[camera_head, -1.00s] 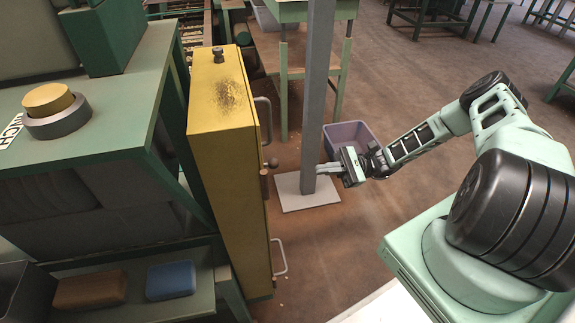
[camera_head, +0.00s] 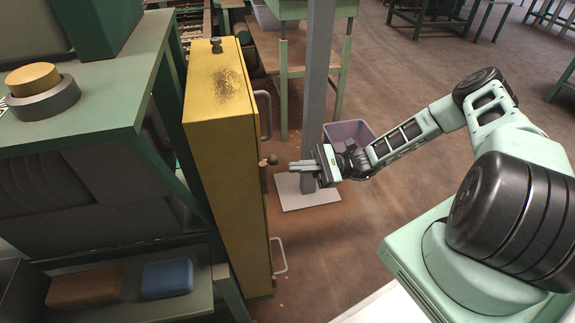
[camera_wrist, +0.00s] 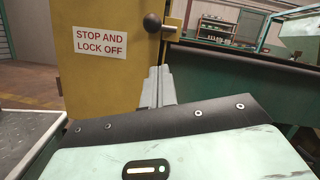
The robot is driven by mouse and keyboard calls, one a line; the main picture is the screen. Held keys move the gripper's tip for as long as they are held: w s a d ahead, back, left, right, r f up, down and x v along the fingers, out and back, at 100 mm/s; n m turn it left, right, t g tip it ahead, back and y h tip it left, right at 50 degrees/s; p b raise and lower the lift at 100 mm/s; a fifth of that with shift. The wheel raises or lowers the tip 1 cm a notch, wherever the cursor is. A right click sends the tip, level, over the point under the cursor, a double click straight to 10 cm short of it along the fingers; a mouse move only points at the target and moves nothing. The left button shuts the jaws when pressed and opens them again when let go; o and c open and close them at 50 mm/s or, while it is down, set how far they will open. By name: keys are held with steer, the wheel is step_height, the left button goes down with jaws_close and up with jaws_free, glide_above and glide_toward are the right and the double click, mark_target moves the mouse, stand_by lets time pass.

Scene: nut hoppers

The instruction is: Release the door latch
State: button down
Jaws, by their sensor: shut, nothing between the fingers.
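A tall yellow cabinet (camera_head: 222,165) stands left of centre in the head view. Its door face, with a "STOP AND LOCK OFF" sign (camera_wrist: 101,43), shows in the wrist view. The latch has a dark round knob (camera_wrist: 153,22) near the door's right edge, beside a brassy piece (camera_wrist: 171,27). The knob also shows at the cabinet's right side in the head view (camera_head: 272,159). My gripper (camera_head: 291,166) is shut and empty, a short way right of the knob. In the wrist view its closed fingers (camera_wrist: 158,70) point up at the door, just below the knob.
Two bar handles (camera_head: 267,115) (camera_head: 280,257) stick out from the cabinet, above and below the latch. A grey post (camera_head: 317,90) on a pale base plate (camera_head: 305,198) and a purple bin (camera_head: 349,132) stand close to my gripper.

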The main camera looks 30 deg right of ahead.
mark_target(278, 160)
steer(key=shift+s+a+r+b, duration=0.15)
steer(key=shift+a+r+b, duration=0.15)
steer(key=shift+a+r, duration=0.65)
steer(key=shift+s+a+r+b, duration=0.1)
steer(key=shift+a+r+b, duration=0.15)
steer(key=shift+a+r, duration=0.7)
steer(key=shift+s+r+m+t+p, duration=0.15)
steer(key=shift+m+t+p, duration=0.1)
steer(key=shift+m+p, duration=0.6)
steer(key=shift+s+r+m+t+p, duration=0.2)
steer(key=shift+m+p, duration=0.35)
steer(key=shift+p, duration=0.45)
steer(key=m+p, duration=0.1)
steer(key=p, duration=0.1)
steer(key=r+m+t+p, duration=0.1)
steer(key=m, duration=0.1)
steer(key=shift+s+a+p, duration=0.1)
steer(key=shift+p, duration=0.25)
step_height(278, 160, up, 3)
steer(key=m+t+h+p, duration=0.1)
steer(key=m+p, duration=0.3)
steer(key=m, duration=0.1)
steer(key=m+t+h+p, duration=0.2)
steer(key=m+p, duration=0.2)
steer(key=m, duration=0.1)
steer(key=m+t+h+p, duration=0.1)
steer(key=m+p, duration=0.4)
steer(key=m, duration=0.1)
steer(key=shift+t, duration=0.35)
